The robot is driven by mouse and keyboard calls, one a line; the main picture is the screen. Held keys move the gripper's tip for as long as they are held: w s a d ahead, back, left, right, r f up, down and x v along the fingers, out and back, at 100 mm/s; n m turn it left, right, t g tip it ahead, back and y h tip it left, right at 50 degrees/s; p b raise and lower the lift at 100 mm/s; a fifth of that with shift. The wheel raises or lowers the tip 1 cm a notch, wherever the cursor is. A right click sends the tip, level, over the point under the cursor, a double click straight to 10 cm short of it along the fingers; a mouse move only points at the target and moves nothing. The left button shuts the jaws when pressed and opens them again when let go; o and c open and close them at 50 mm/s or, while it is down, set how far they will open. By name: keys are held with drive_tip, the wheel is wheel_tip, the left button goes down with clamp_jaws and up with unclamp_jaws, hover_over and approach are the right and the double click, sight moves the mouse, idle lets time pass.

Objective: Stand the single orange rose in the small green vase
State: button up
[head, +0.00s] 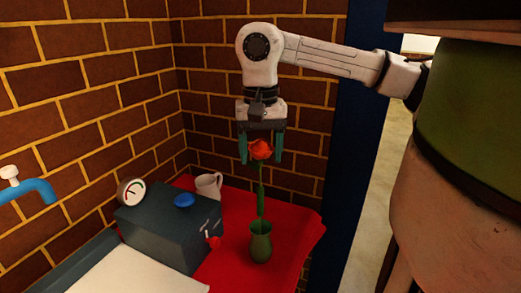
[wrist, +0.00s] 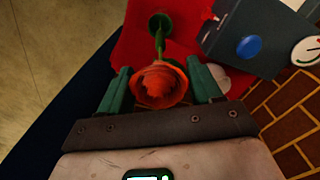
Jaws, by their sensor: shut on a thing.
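The orange rose (head: 261,149) hangs upright, bloom up, with its green stem running down. My gripper (head: 262,158) is shut on the rose at its bloom, with a green finger on each side. The small green vase (head: 261,247) stands upright on the red cloth, directly below the rose. The stem's lower end meets the vase mouth in the head view; I cannot tell how deep it reaches inside. In the wrist view the bloom (wrist: 160,86) fills the space between the fingers (wrist: 160,92), and the vase (wrist: 160,24) shows beyond it.
A dark grey box (head: 170,228) with a blue knob (head: 184,200) and a round dial (head: 131,191) stands left of the vase. A white mug (head: 208,186) stands behind it. Brick walls close off the back. The red cloth (head: 290,225) is clear right of the vase.

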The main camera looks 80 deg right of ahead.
drive_tip(key=o, duration=1.1)
wheel_tip(320, 180, up, 11)
drive_tip(key=shift+f+p, duration=0.1)
drive_tip(key=shift+p, duration=0.3)
